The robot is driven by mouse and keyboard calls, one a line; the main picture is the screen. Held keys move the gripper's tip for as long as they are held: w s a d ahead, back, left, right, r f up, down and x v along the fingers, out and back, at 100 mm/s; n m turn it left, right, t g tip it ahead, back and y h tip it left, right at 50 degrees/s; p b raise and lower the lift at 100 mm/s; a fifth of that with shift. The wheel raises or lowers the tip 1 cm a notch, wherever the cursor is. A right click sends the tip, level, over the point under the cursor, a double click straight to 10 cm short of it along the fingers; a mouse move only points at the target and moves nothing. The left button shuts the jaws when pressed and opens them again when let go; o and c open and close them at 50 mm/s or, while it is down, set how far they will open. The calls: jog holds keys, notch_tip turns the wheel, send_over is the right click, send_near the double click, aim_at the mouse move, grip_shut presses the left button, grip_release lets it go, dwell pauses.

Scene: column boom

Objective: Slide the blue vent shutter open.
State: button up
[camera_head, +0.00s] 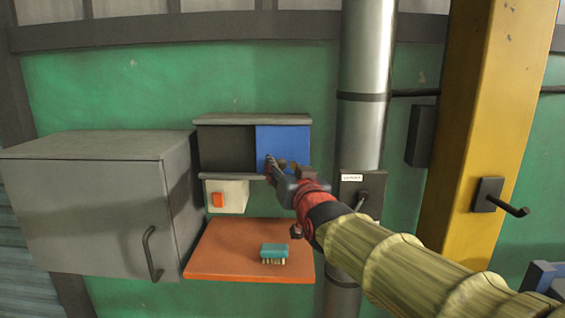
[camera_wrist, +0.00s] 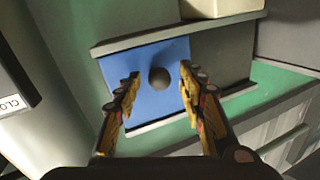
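The blue vent shutter (camera_head: 283,143) covers the right half of a grey wall frame (camera_head: 252,119) in the head view; the left half is dark grey (camera_head: 226,149). In the wrist view, which is turned around, the blue shutter (camera_wrist: 150,98) is on the left and has a dark round knob (camera_wrist: 159,79). My gripper (camera_head: 283,166) is in front of the shutter's lower part. Its fingers are open, with a gap on both sides of the knob in the wrist view. I cannot tell whether the fingertips reach as far as the knob. My gripper hides the knob in the head view.
A grey cabinet (camera_head: 90,205) with a handle juts out on the left. Below the vent are a box with an orange switch (camera_head: 217,199) and an orange shelf (camera_head: 220,262) bearing a teal brush (camera_head: 273,250). A metal pipe (camera_head: 362,90) and a lever plate (camera_head: 350,188) stand right.

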jog(key=shift+w+a, duration=0.1)
jog(key=shift+w, duration=0.3)
jog(key=shift+c, duration=0.2)
grip_shut()
dwell(0.6)
